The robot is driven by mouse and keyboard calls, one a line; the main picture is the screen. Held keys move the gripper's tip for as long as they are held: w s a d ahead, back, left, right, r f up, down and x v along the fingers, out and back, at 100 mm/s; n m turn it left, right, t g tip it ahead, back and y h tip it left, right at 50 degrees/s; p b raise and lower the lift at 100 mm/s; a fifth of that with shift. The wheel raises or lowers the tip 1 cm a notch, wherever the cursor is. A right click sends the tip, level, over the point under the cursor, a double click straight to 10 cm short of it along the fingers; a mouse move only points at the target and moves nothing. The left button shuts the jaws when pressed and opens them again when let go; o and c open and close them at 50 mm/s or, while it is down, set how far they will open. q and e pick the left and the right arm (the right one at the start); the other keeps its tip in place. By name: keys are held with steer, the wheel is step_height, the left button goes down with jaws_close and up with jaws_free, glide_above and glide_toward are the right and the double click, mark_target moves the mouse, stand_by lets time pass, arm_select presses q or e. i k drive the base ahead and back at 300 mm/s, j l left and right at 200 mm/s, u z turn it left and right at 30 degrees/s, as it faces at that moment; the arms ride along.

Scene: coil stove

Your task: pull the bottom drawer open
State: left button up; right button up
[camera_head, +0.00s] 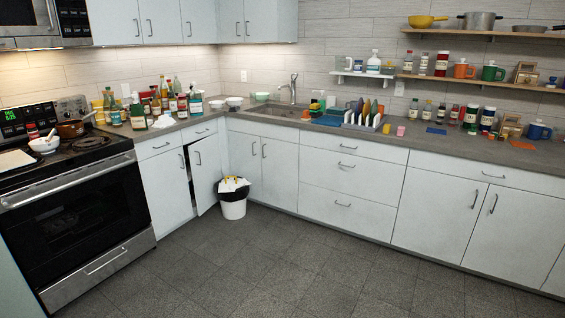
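A stack of white drawers stands under the counter right of the sink. Neither of my grippers shows in this view.
A white bin (233,209) with a black liner stands on the floor left of the drawers. Behind it a cabinet door (207,170) is ajar. The tiled floor (300,265) before the drawers is clear. A dish rack (365,121) stands on the counter above.

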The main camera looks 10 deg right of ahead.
mark_target(370, 218)
steer(key=i+l+z, duration=0.3)
steer(key=i+z, duration=0.3)
steer(key=i, duration=0.25)
steer(key=i+l+z, duration=0.1)
steer(key=i+z, duration=0.2)
steer(key=i, duration=2.25)
steer(key=i+l+u, duration=0.15)
steer(key=i, duration=0.4)
steer(key=i+l+u, duration=0.15)
steer(key=i, duration=0.45)
